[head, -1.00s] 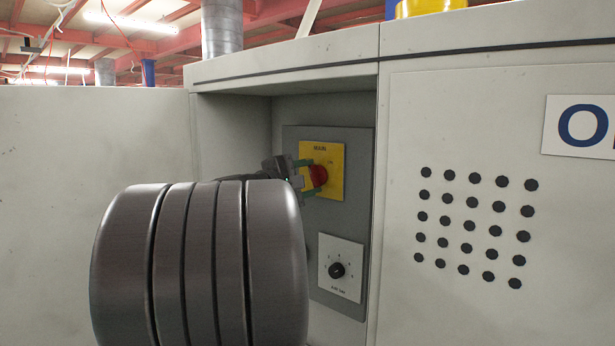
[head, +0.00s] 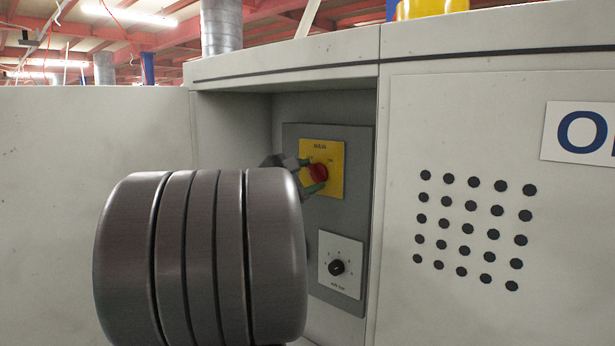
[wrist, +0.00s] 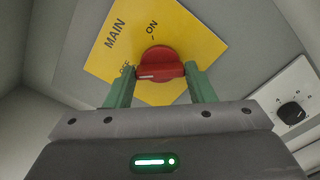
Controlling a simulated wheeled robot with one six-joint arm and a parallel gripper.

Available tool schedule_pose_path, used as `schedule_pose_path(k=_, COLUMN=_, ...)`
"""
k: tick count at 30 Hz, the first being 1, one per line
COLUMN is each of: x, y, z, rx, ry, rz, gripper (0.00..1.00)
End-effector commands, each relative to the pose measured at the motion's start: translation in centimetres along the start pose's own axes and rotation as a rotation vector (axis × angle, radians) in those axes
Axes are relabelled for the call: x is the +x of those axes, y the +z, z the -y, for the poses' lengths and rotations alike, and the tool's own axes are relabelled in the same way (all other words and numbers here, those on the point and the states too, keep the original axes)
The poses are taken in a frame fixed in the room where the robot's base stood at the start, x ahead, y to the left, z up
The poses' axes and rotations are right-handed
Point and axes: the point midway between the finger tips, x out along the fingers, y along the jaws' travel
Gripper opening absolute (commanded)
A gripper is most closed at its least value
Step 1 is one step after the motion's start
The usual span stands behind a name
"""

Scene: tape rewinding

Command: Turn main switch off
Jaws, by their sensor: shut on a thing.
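The main switch is a red rotary knob (wrist: 158,65) on a yellow plate (wrist: 125,42) marked MAIN and ON. In the head view the knob (head: 318,172) sits on the yellow plate (head: 334,158) inside a recess of the grey cabinet. My gripper (wrist: 160,80) has its green fingers on either side of the knob's grip bar, shut on it. The knob's white mark points to the left in the wrist view, near the partly hidden OFF lettering. In the head view my gripper (head: 313,176) is partly hidden behind my dark arm link.
A smaller black dial (head: 336,267) on a white plate sits below the switch; it also shows at the right of the wrist view (wrist: 291,113). The recess walls stand close around the panel. A vented cabinet door (head: 450,120) is to the right.

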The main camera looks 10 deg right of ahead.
Motion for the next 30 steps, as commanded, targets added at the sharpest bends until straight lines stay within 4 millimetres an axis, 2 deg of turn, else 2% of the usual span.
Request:
schedule_pose_path(k=4, x=0.0, y=-0.1, z=0.1, rx=-0.003, ry=-0.002, rz=-0.002, gripper=0.26)
schedule_pose_path(k=5, x=0.0, y=-0.1, z=0.1, rx=-0.003, ry=-0.002, rz=-0.002, gripper=0.55)
schedule_pose_path(k=7, x=0.0, y=-0.1, z=0.1, rx=-0.003, ry=-0.002, rz=-0.002, gripper=0.69)
schedule_pose_path(k=8, x=0.0, y=-0.1, z=0.1, rx=-0.002, ry=-0.002, rz=-0.002, gripper=0.71)
schedule_pose_path(k=16, x=-0.1, y=-0.1, z=0.0, rx=-0.001, ry=0.000, rz=-0.001, gripper=0.71)
schedule_pose_path(k=20, x=-0.9, y=-0.1, z=0.0, rx=0.000, ry=0.001, rz=-0.002, gripper=0.71)
schedule_pose_path(k=30, x=-7.0, y=-0.1, z=-0.1, rx=0.000, ry=0.003, rz=-0.004, gripper=0.71)
